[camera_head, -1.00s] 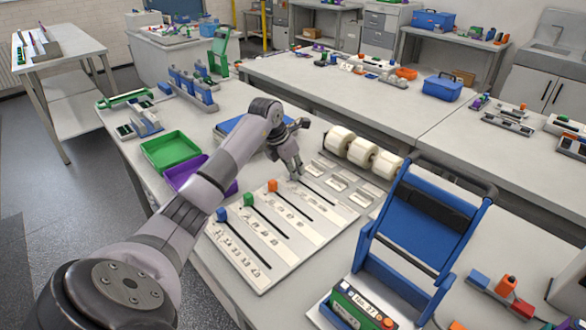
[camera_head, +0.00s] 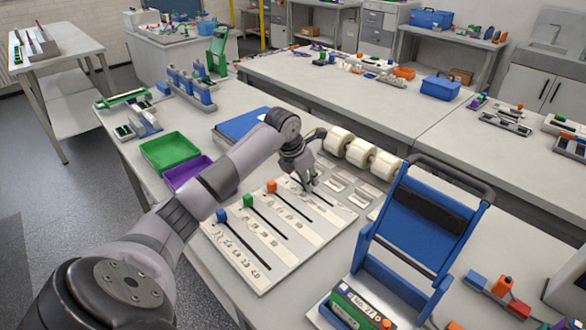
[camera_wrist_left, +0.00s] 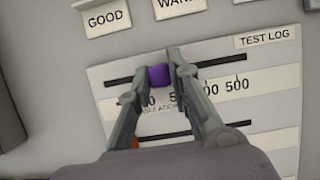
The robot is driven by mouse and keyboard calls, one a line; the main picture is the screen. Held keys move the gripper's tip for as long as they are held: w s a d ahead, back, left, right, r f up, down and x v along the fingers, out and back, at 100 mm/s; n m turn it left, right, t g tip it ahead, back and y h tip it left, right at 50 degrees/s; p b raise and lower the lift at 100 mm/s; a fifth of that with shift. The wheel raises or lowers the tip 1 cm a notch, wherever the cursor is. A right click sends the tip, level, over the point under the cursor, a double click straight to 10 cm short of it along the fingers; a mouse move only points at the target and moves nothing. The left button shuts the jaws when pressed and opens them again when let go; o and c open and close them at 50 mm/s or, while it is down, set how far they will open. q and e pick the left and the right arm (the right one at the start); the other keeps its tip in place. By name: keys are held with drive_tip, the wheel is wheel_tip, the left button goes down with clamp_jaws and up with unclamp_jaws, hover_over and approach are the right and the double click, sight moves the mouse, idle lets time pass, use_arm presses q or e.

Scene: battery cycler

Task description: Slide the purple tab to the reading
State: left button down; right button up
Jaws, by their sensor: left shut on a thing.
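The purple tab (camera_wrist_left: 158,76) sits in the top slot of the white slider board (camera_head: 232,262), between my left fingertips in the left wrist view. My left gripper (camera_wrist_left: 160,72) is shut on it; in the head view the gripper (camera_head: 308,184) is low over the board's far slot and hides the tab. Dark slot shows on both sides of the tab. Printed figures lie below the slot; the rightmost reads 500, and the fingers cover some others. A TEST LOG label (camera_wrist_left: 267,37) is at the board's upper right. My right gripper is not in view.
Blue (camera_head: 221,215), green (camera_head: 248,201) and orange (camera_head: 271,186) tabs stand at the left ends of neighbouring slots. White rolls (camera_head: 360,153) stand behind the board, and a blue folding rack (camera_head: 425,215) to its right. Green (camera_head: 169,151) and purple (camera_head: 188,173) trays lie left of it.

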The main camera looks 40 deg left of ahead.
use_arm(q)
drive_tip(key=d, duration=0.8)
drive_tip(key=shift+s+d+r, duration=0.1)
drive_tip(key=shift+s+d, duration=0.1)
drive_tip(key=shift+s, duration=0.1)
drive_tip(key=shift+d, duration=0.15)
drive_tip(key=c, duration=1.5)
unclamp_jaws()
drive_tip(key=shift+d, duration=0.2)
drive_tip(key=shift+a, duration=0.1)
drive_tip(key=v, duration=1.2)
